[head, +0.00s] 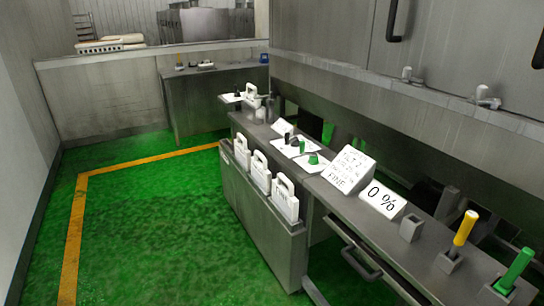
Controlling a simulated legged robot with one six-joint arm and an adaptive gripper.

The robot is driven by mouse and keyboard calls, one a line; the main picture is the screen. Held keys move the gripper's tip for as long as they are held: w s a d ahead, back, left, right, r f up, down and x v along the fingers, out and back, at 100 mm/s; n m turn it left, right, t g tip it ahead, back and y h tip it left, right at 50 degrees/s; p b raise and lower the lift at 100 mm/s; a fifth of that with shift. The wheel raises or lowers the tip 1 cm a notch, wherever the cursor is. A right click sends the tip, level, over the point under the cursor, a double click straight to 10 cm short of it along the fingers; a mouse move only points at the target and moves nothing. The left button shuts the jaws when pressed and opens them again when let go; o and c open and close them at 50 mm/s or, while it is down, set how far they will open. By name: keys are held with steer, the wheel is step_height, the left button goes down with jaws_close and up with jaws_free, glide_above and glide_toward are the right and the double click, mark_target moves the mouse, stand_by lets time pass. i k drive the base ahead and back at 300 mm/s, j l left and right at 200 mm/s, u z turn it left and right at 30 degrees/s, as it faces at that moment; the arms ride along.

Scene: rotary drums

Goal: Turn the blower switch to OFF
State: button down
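No switch in the head view carries a label that I can read as blower, so I cannot tell which control is the blower switch. Small controls stand on white plates on the metal counter: a black knob (287,138), an upright green handle (302,145) and a green knob (313,159). Farther back, another white plate (238,97) holds a small dark control. Nearer, a yellow-handled lever (464,228) and a green-handled lever (515,268) stand on the counter at the right. The OFF marking is not legible. My gripper is not in view.
A white sign (348,168) ending in "FINE" and a "0 %" sign (383,199) stand on the counter. Several white handled units (285,200) line the cabinet front. Green floor with a yellow line (75,230) is clear at left. A metal table (212,100) stands behind.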

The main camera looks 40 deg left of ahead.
mark_target(314, 158)
steer(key=u, duration=1.25)
steer(key=i+j+z, duration=0.45)
steer(key=i+j, duration=1.9)
